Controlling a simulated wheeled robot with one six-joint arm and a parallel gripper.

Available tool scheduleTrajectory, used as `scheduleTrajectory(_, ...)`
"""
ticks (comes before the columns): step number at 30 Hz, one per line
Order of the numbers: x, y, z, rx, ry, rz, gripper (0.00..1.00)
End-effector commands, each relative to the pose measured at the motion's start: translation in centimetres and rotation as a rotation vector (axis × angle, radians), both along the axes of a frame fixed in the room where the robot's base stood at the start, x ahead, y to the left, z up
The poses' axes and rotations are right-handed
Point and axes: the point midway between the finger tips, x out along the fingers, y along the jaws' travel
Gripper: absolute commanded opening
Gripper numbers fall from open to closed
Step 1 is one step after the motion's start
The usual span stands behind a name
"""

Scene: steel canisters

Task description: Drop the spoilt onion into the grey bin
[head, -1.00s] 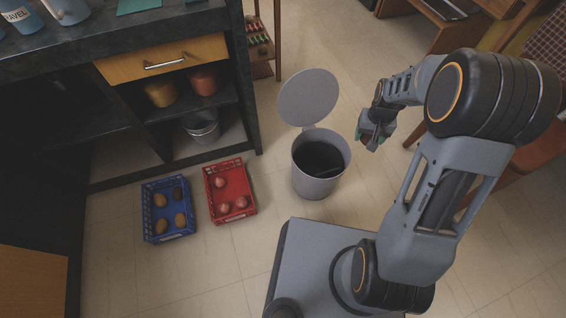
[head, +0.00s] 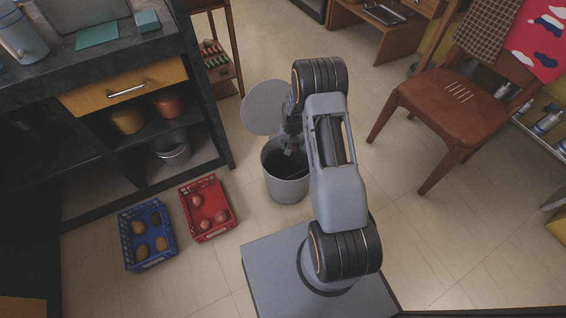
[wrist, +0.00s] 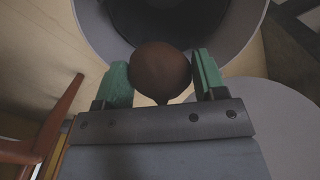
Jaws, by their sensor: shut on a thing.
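The onion (wrist: 161,72) is round and dark brown in the wrist view. My gripper (wrist: 163,78) is shut on it, with a green fingertip on each side. In the head view my gripper (head: 291,146) is at the grey bin (head: 287,188), over its mouth; the onion is too small or hidden to make out there. The bin is open, with its round lid (head: 266,107) raised at the back. In the wrist view the bin's rim (wrist: 243,30) and dark inside lie beyond the onion. I cannot tell how high the onion is above the rim.
A red crate (head: 207,208) with several reddish onions and a blue crate (head: 148,236) with several brown items stand left of the bin. A dark counter (head: 150,50) is at the left. A brown chair (head: 455,105) stands at the right. Floor between is clear.

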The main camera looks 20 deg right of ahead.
Motion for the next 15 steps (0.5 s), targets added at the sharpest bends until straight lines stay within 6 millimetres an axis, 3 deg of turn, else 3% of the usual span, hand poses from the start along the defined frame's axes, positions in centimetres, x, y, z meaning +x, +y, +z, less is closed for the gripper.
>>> scheduleTrajectory(15, 0.1, -0.7, -4.7, 0.000, -0.001, -0.029, 0.38)
